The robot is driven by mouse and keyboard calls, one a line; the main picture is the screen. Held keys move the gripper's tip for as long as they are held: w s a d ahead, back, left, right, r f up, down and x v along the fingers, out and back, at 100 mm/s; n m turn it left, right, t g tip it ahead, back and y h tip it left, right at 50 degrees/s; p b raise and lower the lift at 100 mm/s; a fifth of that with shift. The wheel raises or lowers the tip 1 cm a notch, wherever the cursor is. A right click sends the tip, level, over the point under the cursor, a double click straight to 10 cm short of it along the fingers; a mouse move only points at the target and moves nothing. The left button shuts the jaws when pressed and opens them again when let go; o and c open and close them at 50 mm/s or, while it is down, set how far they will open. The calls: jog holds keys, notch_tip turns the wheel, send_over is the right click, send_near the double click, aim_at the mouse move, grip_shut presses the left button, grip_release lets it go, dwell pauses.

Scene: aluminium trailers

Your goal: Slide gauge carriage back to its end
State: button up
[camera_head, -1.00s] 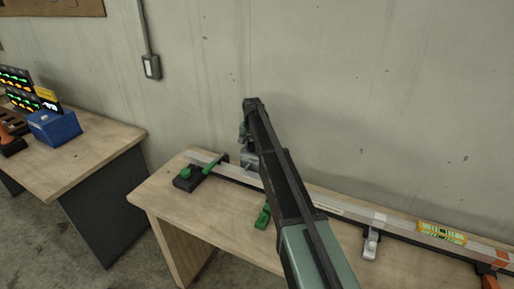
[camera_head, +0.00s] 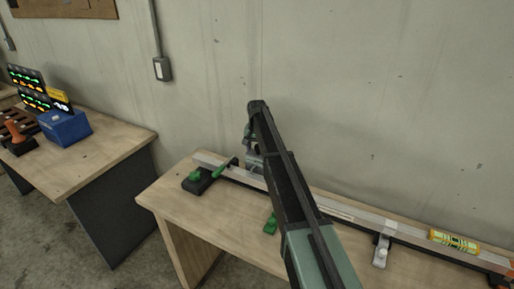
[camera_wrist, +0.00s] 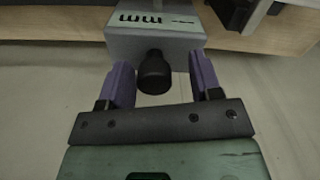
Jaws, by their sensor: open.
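The gauge carriage (camera_wrist: 155,38) is a grey block with "mm" lettering and a black knob (camera_wrist: 154,74) facing me in the wrist view. In the head view the carriage (camera_head: 254,164) sits on the long aluminium bar (camera_head: 340,208) near its left end, partly hidden by my arm. My gripper (camera_wrist: 158,62) is open, with one purple finger on each side of the knob. I see gaps between the fingers and the knob. I cannot tell whether the fingertips touch the block.
A green-handled clamp (camera_head: 198,180) stands at the bar's left end. A grey clamp (camera_head: 381,250) and a yellow spirit level (camera_head: 454,242) are to the right. A second table (camera_head: 85,165) with a blue box (camera_head: 64,127) stands left, across a gap. The concrete wall is behind.

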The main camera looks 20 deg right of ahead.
notch_tip(320, 180, up, 11)
jog(key=p, duration=1.1)
jog(key=shift+f, duration=0.1)
jog(key=s+a+f+n+b, duration=0.2)
jog(key=s+a+f+b, duration=0.1)
jog(key=s, duration=1)
jog(key=s+a+f+n+b, duration=0.2)
jog(key=s+f+b, duration=0.3)
jog(key=s, duration=0.9)
jog(key=s+a+f+n+b, duration=0.1)
jog(key=s+a+f+b, duration=0.2)
jog(key=s, duration=1.1)
jog(key=shift+s+a+f+n+b, duration=0.15)
jog(key=shift+a+f+n+b, duration=0.25)
jog(key=shift+f+b, duration=0.25)
